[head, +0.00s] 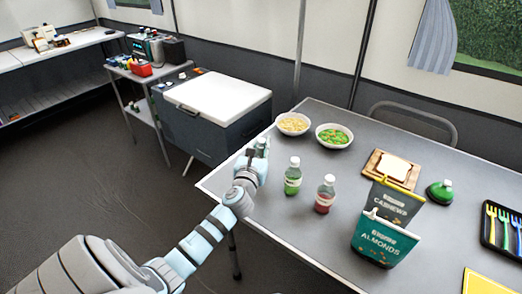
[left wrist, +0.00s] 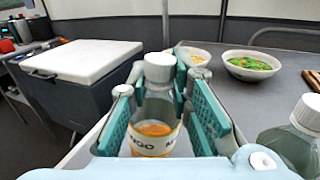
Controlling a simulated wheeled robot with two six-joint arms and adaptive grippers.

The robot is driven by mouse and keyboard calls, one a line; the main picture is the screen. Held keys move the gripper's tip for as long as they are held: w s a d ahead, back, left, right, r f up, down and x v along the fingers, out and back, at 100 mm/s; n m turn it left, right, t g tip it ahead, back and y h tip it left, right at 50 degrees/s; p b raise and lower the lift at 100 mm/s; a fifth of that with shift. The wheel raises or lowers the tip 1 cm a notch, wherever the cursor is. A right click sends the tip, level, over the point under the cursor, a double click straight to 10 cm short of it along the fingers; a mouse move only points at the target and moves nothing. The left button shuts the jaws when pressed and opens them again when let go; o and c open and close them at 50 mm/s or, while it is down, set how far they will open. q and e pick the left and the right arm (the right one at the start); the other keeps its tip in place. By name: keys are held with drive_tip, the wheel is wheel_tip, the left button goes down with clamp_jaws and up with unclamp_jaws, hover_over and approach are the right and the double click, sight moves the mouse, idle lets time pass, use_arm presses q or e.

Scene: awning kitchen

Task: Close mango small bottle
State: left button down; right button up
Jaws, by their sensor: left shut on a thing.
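The small mango bottle (left wrist: 153,140) stands upright between the finger pads of my left gripper (left wrist: 165,112) in the left wrist view. It is clear, with orange contents and a label ending in "GO". A white cap (left wrist: 160,67) sits on its neck; I cannot tell whether it is screwed tight. My left gripper is shut on the bottle's body, below the cap. In the head view my left gripper (head: 257,155) is at the table's left edge and largely hides the bottle. My right gripper is not in view.
A green bottle (head: 293,177) and a red bottle (head: 325,194) stand right of the gripper on the table (head: 290,222). Two bowls (head: 293,123) (head: 334,135) are behind. Almonds (head: 385,240) and cashews (head: 396,203) packs stand further right. A cooler (head: 218,95) is beyond the table's left edge.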

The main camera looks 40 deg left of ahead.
use_arm(q)
wheel_tip(320, 180, up, 8)
drive_tip(key=p, duration=0.4)
drive_tip(key=shift+r, duration=0.25)
drive_tip(key=shift+f, duration=0.1)
